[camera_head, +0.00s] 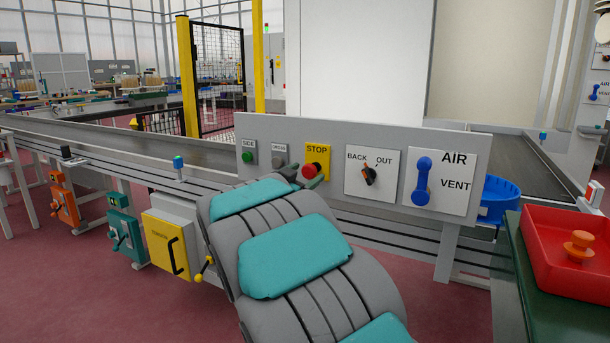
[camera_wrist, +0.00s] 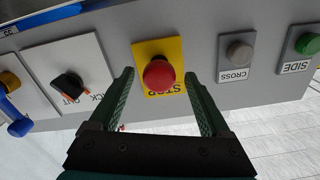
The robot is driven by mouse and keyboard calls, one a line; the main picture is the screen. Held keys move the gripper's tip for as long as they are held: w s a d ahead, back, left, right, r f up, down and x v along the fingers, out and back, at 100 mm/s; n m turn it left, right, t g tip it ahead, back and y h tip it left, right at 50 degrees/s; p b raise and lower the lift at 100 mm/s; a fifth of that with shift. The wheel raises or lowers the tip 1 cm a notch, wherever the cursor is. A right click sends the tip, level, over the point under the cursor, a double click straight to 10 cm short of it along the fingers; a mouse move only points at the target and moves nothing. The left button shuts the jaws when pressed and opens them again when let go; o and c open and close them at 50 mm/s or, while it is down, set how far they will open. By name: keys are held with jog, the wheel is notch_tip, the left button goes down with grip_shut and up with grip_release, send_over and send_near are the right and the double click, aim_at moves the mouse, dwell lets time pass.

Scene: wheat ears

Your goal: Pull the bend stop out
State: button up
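The red stop button (camera_head: 309,170) sits on a yellow plate marked STOP on the grey panel. In the wrist view the red button (camera_wrist: 159,75) shows upside down, in front of my gripper. My gripper (camera_wrist: 159,78) is open, with one dark green finger on each side of the button. Gaps show between the button and both fingers, and nothing is held. I cannot tell how deep the fingertips reach past the button. In the head view my arm hides most of my gripper (camera_head: 305,177), whose fingertips show close by the button.
Left of the button are a grey CROSS button (camera_wrist: 237,54) and a green SIDE button (camera_head: 248,157). Right of it are a black BACK/OUT knob (camera_head: 369,175) and a blue AIR/VENT lever (camera_head: 422,181). A red tray (camera_head: 538,222) stands at the right.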

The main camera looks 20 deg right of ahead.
jog(key=v, duration=0.7)
jog(key=shift+s+a, duration=0.25)
jog(key=shift+a, duration=0.1)
dwell(0.4)
